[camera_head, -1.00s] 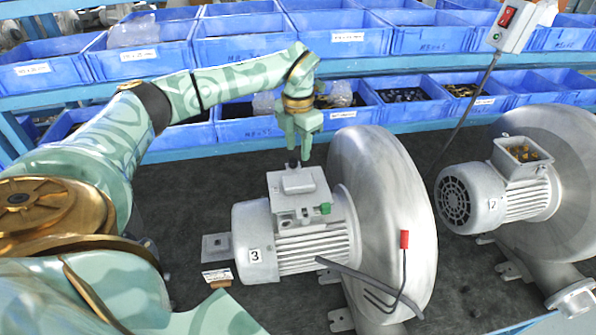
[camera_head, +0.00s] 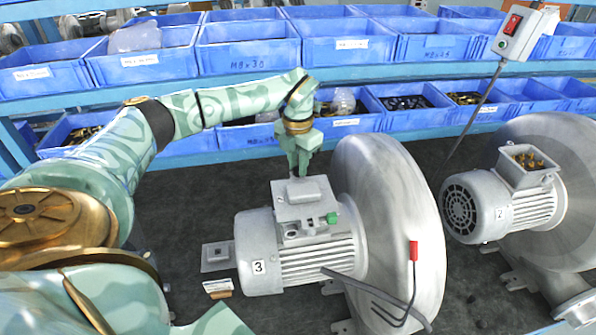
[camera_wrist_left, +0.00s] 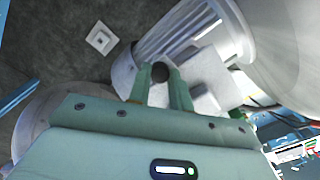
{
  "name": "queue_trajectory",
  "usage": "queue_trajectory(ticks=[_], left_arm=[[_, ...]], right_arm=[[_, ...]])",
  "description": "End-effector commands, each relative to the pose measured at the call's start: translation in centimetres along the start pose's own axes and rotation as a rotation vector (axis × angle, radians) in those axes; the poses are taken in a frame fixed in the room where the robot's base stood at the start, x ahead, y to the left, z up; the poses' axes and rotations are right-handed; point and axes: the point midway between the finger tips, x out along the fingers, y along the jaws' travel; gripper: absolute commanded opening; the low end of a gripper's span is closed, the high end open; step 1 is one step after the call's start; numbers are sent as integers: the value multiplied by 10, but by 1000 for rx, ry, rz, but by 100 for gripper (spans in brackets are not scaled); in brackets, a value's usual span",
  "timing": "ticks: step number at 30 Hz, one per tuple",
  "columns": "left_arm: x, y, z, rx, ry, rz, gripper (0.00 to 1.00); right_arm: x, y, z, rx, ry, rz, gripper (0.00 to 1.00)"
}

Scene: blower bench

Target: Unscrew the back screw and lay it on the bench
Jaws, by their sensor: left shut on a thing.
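Blower 3 has a grey motor (camera_head: 300,255) with a terminal box and a raised pale lid (camera_head: 303,190) on top. My left gripper (camera_head: 298,172) points down at the back edge of this box. In the left wrist view, the gripper's two fingers (camera_wrist_left: 161,80) are shut on the dark round head of the back screw (camera_wrist_left: 160,72). The screw's shaft is hidden, so I cannot tell whether it is still in its hole. In the head view, the fingertips largely cover the screw. My right gripper is not in view.
A large fan housing (camera_head: 390,225) stands close to the right of the gripper. A second blower (camera_head: 500,200) stands further right. A red-handled hex key (camera_head: 413,250) is at the front housing. Blue bins (camera_head: 340,50) line the back. Dark bench (camera_head: 205,190) is clear left of the motor.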

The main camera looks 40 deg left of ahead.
Motion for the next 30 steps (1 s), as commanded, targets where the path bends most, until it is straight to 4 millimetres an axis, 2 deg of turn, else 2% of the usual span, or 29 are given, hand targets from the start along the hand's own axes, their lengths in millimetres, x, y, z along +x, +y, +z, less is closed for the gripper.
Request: queue_trajectory(ticks=[9, 24, 27, 30], left_arm=[[1, -2, -2, -704, 9, 0, 0], [3, -2, -2, -1874, 11, 6, 0], [3, -3, -2, -2030, 11, 7, 0], [3, -2, -2, -2098, 10, 8, 0]], right_arm=[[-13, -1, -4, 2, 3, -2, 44], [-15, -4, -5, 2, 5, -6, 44], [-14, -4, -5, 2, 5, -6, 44], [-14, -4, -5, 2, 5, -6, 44]])
